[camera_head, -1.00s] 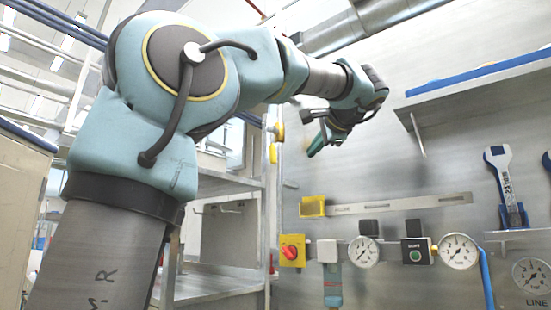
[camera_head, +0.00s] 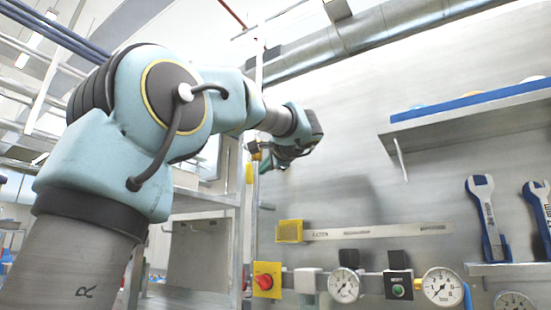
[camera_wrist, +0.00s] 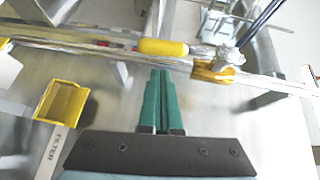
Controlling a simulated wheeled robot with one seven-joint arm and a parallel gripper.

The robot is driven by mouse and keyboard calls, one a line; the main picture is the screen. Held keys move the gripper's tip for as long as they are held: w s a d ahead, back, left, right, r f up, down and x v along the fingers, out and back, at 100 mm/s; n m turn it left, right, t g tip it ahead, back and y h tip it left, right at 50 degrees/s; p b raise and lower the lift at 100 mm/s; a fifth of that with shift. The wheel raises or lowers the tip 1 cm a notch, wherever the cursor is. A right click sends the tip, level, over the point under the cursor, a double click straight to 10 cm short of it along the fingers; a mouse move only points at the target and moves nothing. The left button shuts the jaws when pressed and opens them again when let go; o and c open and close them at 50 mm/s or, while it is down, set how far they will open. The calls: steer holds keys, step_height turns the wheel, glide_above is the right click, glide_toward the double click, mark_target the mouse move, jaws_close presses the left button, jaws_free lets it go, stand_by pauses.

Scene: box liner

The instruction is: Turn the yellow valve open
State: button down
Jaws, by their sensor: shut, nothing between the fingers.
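The yellow valve handle (camera_wrist: 163,47) lies across the wrist view, just beyond my fingertips. A yellow fitting (camera_wrist: 213,72) sits on the metal pipe to its right. In the head view the yellow handle (camera_head: 249,173) hangs upright beside the shelf frame's post. My gripper (camera_wrist: 161,72) has its two green fingers together with nothing between them. The tips appear close below the handle; I cannot tell whether they touch it. In the head view my gripper (camera_head: 277,163) is small and partly hidden by my wrist, just right of the handle.
Below are a red knob (camera_head: 266,281) on a yellow box and gauges (camera_head: 442,286). Wrenches (camera_head: 487,218) and a shelf (camera_head: 470,112) are at right.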

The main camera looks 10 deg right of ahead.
mark_target(251, 173)
steer(key=shift+w+a+f, duration=0.15)
steer(key=shift+w+a, duration=0.35)
steer(key=shift+a, duration=0.15)
steer(key=shift+f, duration=0.1)
steer(key=w+a+t+b, duration=0.1)
steer(key=b, duration=0.3)
steer(key=shift+a+f+m+y, duration=0.15)
steer(key=shift+f+m+y, duration=0.15)
steer(key=shift+f+m, duration=0.1)
steer(key=shift+w+a+r, duration=0.1)
steer(key=shift+a+r, duration=0.05)
steer(key=shift+r, duration=0.1)
